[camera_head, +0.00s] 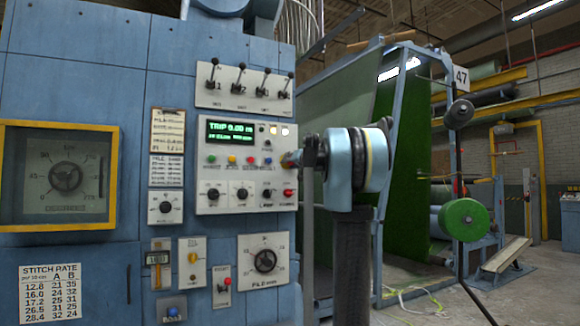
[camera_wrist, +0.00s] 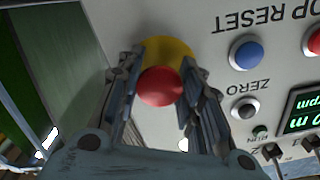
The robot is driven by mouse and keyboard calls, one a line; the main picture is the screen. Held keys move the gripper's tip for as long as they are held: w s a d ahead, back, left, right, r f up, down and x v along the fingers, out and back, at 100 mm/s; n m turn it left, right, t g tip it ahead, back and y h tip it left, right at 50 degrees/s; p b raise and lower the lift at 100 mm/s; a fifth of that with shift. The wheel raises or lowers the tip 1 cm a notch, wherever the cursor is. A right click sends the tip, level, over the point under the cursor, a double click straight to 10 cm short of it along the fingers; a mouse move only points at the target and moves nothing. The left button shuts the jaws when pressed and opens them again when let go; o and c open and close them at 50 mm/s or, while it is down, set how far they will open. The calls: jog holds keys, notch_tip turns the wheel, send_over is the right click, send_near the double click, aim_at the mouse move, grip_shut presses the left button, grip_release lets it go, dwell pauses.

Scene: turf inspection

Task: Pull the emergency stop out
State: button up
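The emergency stop is a round red knob (camera_wrist: 160,88) on a yellow collar (camera_wrist: 168,52), set on the light grey control panel. In the wrist view it sits between the two fingers of my gripper (camera_wrist: 163,82). The fingers lie close against both sides of the red knob and appear shut on it. In the head view my gripper (camera_head: 294,159) reaches the right edge of the control panel (camera_head: 205,205). There the emergency stop is mostly hidden by my gripper and wrist.
Near the knob in the wrist view are a blue button (camera_wrist: 246,53), a black ZERO button (camera_wrist: 245,109) and a green display (camera_wrist: 303,112). Four-lever switches (camera_head: 243,87) stand above the panel. A green turf roll (camera_head: 464,220) and frame stand to the right.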

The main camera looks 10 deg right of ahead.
grip_shut()
jog(key=shift+v, duration=0.85)
jog(key=o, duration=1)
grip_release()
jog(key=shift+d, duration=0.1)
jog(key=shift+o, duration=0.2)
jog(key=shift+s, duration=0.1)
jog(key=v, duration=1.1)
jog(key=shift+s, duration=0.4)
jog(key=shift+d, duration=0.1)
